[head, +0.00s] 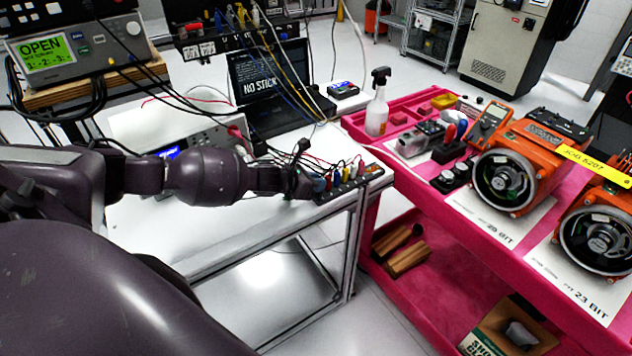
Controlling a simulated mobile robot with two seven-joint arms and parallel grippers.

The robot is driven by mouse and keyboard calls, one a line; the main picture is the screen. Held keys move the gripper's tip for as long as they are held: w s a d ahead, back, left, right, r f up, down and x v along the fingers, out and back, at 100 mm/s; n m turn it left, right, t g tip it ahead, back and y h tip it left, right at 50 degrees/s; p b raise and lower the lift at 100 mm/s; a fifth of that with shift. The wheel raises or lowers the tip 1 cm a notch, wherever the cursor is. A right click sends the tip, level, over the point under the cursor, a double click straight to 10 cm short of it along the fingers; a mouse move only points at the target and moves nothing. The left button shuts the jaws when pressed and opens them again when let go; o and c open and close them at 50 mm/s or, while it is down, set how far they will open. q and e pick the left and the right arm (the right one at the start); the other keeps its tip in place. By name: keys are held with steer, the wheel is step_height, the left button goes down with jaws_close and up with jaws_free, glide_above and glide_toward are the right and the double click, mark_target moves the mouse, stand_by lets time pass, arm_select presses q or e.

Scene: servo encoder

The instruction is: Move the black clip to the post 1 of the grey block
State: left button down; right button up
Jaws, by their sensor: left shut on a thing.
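My left gripper (302,183) reaches in from the left, at the left end of the grey block (376,171). It is shut on a small dark thing, which looks like the black clip (302,147), with a dark part standing up above the fingers. The fingers hide most of it, so I cannot tell whether it touches a post. The block lies at the right front corner of the white table, with several coloured plugs, blue, red, yellow and white, on its posts. The post numbers are too small to read. My right gripper is not in view.
Many loose cables hang over the block from a laptop (268,82) and instruments behind. A bench meter (200,150) stands behind my left arm. A pink cart (405,185) with a spray bottle (377,108) and orange motor units (530,160) stands close on the right.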

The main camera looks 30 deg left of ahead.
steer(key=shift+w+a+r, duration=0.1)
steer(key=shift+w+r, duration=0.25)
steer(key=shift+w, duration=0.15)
arm_select(q)
steer(key=shift+f, duration=0.15)
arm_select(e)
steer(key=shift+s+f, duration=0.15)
arm_select(q)
steer(key=c, duration=1)
jaws_free()
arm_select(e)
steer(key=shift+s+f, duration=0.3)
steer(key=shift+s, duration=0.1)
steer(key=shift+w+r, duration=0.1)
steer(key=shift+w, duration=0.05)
